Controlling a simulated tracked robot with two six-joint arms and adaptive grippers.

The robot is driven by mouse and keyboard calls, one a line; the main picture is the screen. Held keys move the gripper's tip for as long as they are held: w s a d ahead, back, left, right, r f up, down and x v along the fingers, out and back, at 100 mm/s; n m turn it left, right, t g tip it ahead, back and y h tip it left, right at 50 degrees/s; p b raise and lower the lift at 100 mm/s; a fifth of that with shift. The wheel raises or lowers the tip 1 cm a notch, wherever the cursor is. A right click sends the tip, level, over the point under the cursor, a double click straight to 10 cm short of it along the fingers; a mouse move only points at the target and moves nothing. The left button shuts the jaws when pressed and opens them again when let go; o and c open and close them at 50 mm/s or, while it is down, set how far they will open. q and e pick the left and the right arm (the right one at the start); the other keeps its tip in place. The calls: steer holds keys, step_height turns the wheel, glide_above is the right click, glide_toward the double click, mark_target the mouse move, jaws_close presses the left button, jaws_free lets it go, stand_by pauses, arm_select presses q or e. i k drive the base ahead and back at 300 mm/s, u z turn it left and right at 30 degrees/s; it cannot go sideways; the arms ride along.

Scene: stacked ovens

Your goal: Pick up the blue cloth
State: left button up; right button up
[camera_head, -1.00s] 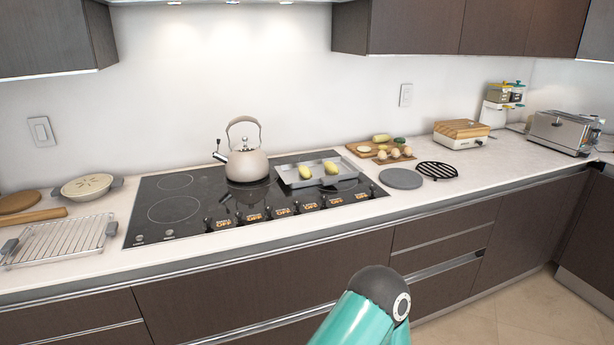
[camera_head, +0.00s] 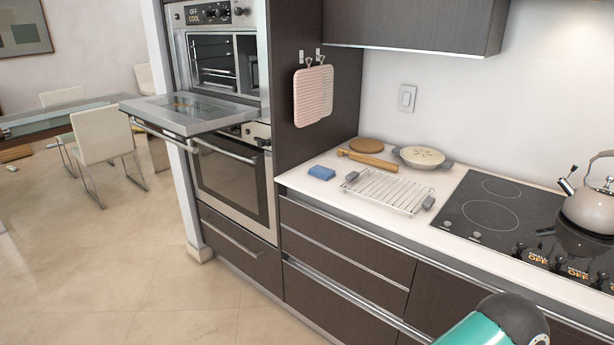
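The blue cloth (camera_head: 321,173) is a small folded pad lying on the white countertop, near its left end. It lies in front of the rolling pin and to the left of the wire rack. Nothing covers it. Neither of my grippers is in view. Only a teal and dark part of my own arm shows at the bottom right, well apart from the cloth.
A wire rack (camera_head: 389,190), rolling pin (camera_head: 367,160), round wooden board (camera_head: 366,145) and pie dish (camera_head: 422,157) stand near the cloth. The upper oven's door (camera_head: 190,112) hangs open at the left. Pot holders (camera_head: 313,95) hang on the cabinet side. A kettle (camera_head: 590,208) stands on the cooktop (camera_head: 492,215).

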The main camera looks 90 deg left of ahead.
mark_target(325, 174)
steer(key=z, duration=0.55)
steer(key=i, duration=0.15)
steer(key=u, duration=1.8)
steer(key=i, duration=0.25)
steer(key=u, duration=1.9)
steer(key=k, duration=0.5)
steer(key=u, duration=0.5)
steer(key=i, duration=1.55)
steer(key=z, duration=0.45)
